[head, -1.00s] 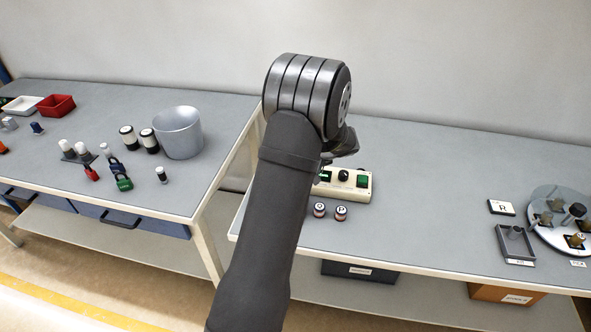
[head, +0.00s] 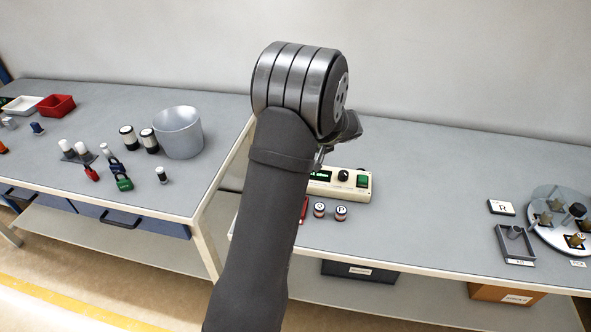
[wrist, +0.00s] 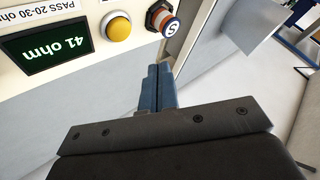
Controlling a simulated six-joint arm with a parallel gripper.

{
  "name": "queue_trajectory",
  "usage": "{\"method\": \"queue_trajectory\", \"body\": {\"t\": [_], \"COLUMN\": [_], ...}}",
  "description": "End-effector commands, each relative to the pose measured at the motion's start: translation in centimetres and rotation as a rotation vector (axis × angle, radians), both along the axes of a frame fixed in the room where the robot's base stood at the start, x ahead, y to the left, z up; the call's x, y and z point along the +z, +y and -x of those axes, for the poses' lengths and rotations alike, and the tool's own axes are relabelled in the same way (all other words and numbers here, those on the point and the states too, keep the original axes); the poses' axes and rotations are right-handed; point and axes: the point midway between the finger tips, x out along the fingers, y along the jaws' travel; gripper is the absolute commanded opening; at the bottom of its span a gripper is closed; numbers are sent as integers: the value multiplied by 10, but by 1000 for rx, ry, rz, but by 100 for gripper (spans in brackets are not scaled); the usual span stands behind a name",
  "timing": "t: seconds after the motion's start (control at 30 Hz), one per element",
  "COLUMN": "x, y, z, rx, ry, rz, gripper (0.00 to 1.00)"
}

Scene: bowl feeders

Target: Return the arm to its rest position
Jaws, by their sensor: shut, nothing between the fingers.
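My gripper (wrist: 158,88) shows in the wrist view with its two blue fingers together and nothing between them. In the head view my arm reaches up the middle, and its upper joint hides most of the gripper. The gripper is above the bench, close to a cream control box (head: 347,186). In the wrist view the box (wrist: 78,70) shows a green display reading 41 ohm and a yellow button (wrist: 117,26).
Two small cylinders (head: 319,210) (head: 341,213) stand before the box. A round fixture plate (head: 543,222) and a grey tray (head: 514,246) are at the right. The left bench holds a metal bowl (head: 181,133), padlocks (head: 121,180) and a red bin (head: 56,105). A gap separates the benches.

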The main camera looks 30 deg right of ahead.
Motion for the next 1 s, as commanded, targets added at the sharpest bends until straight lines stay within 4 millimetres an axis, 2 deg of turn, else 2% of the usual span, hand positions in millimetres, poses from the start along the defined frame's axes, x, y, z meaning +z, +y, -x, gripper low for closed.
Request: {"method": "queue_trajectory", "body": {"t": [0.33,0.57,0.9,1.0], "x": [-3,-23,29,36], "y": [0,0,-1,0], "z": [0,0,0,0], "rx": [-1,-1,1,1], "ry": [0,1,-2,0], "rz": [-1,-4,3,1], "gripper": [0,0,0,0]}}
